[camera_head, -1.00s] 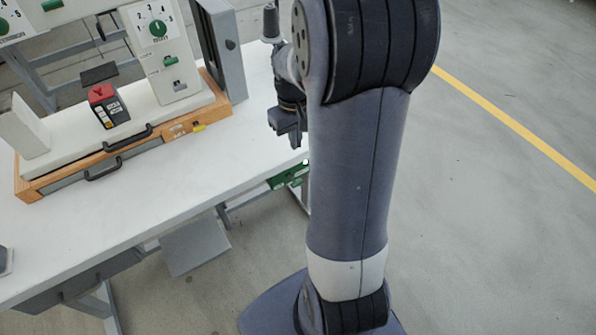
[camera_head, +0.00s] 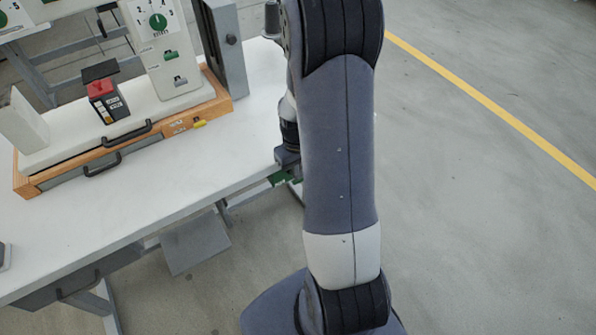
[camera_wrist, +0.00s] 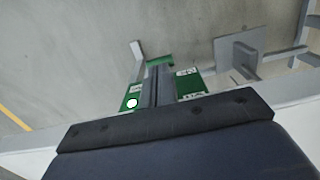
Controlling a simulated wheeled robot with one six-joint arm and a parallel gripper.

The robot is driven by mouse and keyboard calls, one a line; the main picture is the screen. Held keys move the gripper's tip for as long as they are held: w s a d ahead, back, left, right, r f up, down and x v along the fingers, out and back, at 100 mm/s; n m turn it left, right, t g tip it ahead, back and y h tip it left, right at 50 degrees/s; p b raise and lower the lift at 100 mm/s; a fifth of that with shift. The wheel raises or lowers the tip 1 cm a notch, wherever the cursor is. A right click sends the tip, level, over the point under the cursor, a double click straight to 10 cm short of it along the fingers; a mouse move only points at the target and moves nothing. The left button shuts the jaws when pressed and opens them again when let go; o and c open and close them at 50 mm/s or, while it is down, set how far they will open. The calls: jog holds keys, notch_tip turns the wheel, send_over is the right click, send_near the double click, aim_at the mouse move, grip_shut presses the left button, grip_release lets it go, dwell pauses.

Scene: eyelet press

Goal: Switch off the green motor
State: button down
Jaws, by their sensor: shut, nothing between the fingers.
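A green box (camera_head: 285,178) is mounted under the front right edge of the white table. In the wrist view the green box (camera_wrist: 190,86) shows small white labels and a bright white round spot (camera_wrist: 132,103) on its left part. My gripper (camera_head: 288,160) is just above and beside it in the head view, partly hidden by my arm. In the wrist view my gripper (camera_wrist: 157,85) has its fingers together and empty, in front of the middle of the green box and hiding that part. Whether they touch it I cannot tell.
The white table (camera_head: 150,210) carries an eyelet press (camera_head: 175,60) with a green dial and a red-topped control block (camera_head: 103,100) on a wooden base. A grey plate (camera_head: 195,245) hangs below the table's front edge. Floor right of my arm is clear.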

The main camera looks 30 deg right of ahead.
jog(key=shift+f, duration=0.35)
jog(key=shift+s+f+t+b, duration=0.2)
jog(key=shift+f+t+b, duration=0.15)
jog(key=shift+b, duration=0.55)
jog(key=t+b, duration=0.1)
jog(key=b, duration=0.1)
jog(key=f+b, duration=0.1)
jog(key=b, duration=0.1)
jog(key=shift+s+f+t, duration=0.1)
jog(key=shift+s+t, duration=0.25)
jog(key=s+f+t+b, duration=0.1)
jog(key=t+b, duration=0.1)
jog(key=b, duration=0.5)
jog(key=shift+f, duration=0.35)
jog(key=shift+s+f+b, duration=0.3)
jog(key=shift+f+b, duration=0.2)
jog(key=shift+b, duration=0.4)
jog(key=shift+r, duration=0.1)
